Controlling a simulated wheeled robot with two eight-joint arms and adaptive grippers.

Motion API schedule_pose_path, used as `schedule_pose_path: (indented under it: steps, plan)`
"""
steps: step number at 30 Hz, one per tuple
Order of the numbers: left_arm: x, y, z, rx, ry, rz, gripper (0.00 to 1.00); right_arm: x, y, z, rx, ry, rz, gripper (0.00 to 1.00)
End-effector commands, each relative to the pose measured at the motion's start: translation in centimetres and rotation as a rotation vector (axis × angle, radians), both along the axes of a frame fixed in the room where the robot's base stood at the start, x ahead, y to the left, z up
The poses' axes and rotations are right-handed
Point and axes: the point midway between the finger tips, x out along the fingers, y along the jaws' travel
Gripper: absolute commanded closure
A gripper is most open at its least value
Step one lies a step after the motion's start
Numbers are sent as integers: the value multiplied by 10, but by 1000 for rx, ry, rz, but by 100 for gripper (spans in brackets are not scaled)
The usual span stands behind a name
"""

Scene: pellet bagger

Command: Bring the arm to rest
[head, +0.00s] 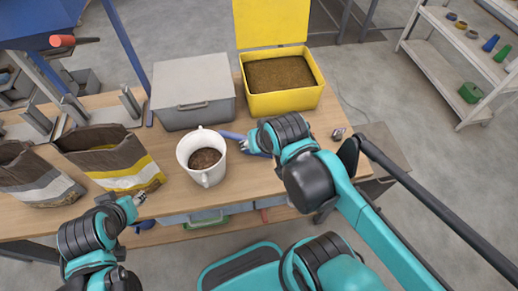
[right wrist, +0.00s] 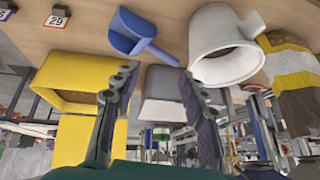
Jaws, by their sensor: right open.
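My right gripper (head: 247,143) is over the wooden table, just right of a white mug (head: 186,155) with brown pellets inside. It also shows in the right wrist view (right wrist: 157,75), with its two fingers apart and nothing between them. A blue scoop (head: 232,135) lies on the table by this gripper, partly hidden by it; the right wrist view shows the scoop (right wrist: 140,37) whole and apart from the fingers. My left gripper (head: 138,199) is low at the table's front edge, too small to tell its state.
A yellow bin (head: 285,102) of pellets with its lid up and a grey lidded box (head: 193,92) stand at the back. Two paper bags (head: 140,176) (head: 38,190) stand at left. A shelf (head: 450,75) is at far right. The table right of my right gripper is mostly clear.

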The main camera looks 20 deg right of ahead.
Motion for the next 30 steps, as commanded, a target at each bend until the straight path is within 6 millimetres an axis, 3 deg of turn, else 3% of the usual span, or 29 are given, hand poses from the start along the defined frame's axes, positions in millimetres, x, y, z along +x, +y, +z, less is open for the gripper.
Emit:
schedule_pose_path:
  steps: [7, 30]
  plan:
    - [0, 0, 0, 0, 0, 0, 60, -18, -1, -11, -121, -71, 169, 57]
    - [0, 0, 0, 0, 0, 0, 60, -18, -1, -11, -122, -70, 172, 57]
